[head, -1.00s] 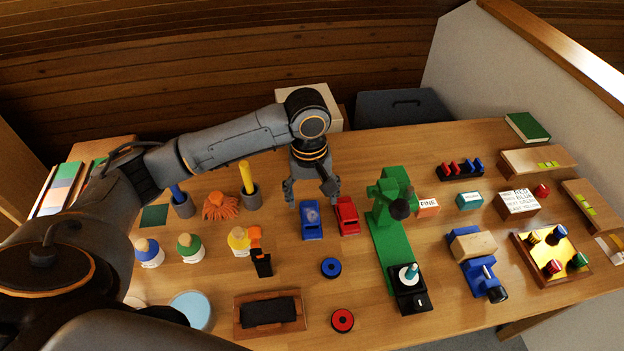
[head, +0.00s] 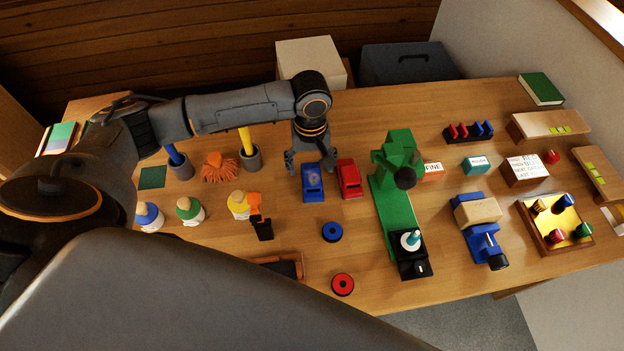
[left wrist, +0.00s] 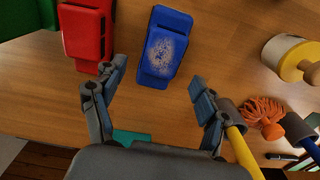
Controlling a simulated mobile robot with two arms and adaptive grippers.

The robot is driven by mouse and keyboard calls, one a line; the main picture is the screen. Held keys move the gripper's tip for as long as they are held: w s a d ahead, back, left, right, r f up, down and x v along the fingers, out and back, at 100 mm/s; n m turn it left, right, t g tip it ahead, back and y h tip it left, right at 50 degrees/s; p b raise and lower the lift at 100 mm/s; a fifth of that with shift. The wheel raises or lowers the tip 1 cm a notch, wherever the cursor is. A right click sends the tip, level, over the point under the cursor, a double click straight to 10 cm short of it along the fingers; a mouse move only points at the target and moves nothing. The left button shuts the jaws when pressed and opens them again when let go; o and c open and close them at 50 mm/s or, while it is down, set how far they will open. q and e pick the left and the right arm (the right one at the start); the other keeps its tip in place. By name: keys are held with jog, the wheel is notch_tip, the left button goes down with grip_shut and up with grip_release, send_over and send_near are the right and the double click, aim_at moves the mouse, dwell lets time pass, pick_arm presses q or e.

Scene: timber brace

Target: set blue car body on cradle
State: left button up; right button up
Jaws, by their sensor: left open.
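The blue car body (head: 313,187) lies on the table near the middle, just left of the red car body (head: 350,180). It has a pale speckled patch on top, clear in the left wrist view (left wrist: 166,48). My left gripper (head: 312,166) is open and empty at the far end of the blue car body. In the left wrist view its spread fingers (left wrist: 156,78) point toward the car, with no contact visible. A brown wooden holder (head: 292,268) shows only in part behind my dark arm part; I cannot tell whether it is the cradle. My right gripper is not in view.
A green stand (head: 396,205) is right of the cars. Blue (head: 332,232) and red (head: 343,284) rings lie nearer. Cups with a blue (head: 175,155) and a yellow handle (head: 246,142) stand left of my gripper. A blue vise (head: 482,240) is at right.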

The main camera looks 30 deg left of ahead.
aim_at(311, 171)
pick_arm(q)
notch_tip(311, 171, down, 4)
jog(key=shift+f, duration=0.15)
jog(key=c, duration=1.3)
